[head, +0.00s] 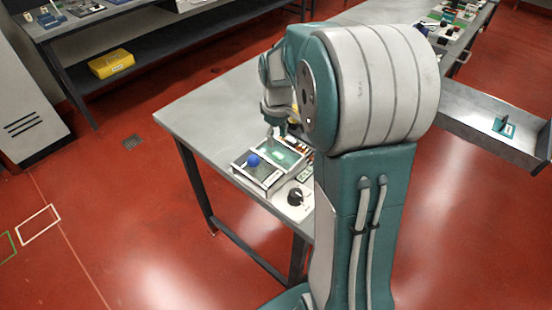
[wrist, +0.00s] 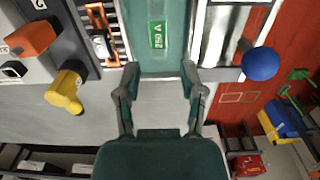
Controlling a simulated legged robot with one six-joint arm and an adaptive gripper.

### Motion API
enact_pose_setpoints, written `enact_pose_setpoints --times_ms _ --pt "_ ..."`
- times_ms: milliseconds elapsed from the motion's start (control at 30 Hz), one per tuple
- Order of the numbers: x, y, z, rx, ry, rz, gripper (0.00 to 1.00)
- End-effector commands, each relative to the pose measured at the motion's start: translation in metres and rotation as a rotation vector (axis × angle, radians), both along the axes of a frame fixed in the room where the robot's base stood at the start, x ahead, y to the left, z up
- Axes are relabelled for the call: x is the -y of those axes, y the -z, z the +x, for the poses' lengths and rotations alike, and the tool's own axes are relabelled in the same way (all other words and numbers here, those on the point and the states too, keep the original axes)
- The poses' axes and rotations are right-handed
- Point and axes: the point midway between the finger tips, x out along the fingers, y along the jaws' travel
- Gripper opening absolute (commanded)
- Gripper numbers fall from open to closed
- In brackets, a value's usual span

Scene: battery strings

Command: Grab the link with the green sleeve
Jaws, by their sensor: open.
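My gripper (wrist: 159,72) is open, its two fingers spread below a teal flat panel (wrist: 178,52) in the wrist view. A small green piece marked "250 A" (wrist: 158,35) lies on this panel, ahead of the gap between the fingertips; it may be the green sleeve, but I cannot make out a link around it. The fingers hold nothing. In the head view, the gripper end is over the tray-like unit (head: 243,172) on the grey bench, and my arm hides part of it.
A blue ball knob (wrist: 260,63) stands right of the fingers; it also shows in the head view (head: 253,160). An orange block (wrist: 32,37) and a yellow handle (wrist: 65,92) stand at the left. A black knob (head: 295,196) sits near the bench edge. The bench's left part is bare.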

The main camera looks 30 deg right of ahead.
Motion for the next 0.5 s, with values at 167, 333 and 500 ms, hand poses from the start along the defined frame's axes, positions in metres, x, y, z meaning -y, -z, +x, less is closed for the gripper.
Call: enact_pose_setpoints --times_ms 167,333,500 --pt "0.001 0.021 0.000 0.000 0.002 0.001 0.51" --pt "-0.002 0.038 -0.001 -0.004 0.001 0.001 0.51" --pt "-0.003 0.065 -0.002 -0.002 0.001 0.000 0.51"
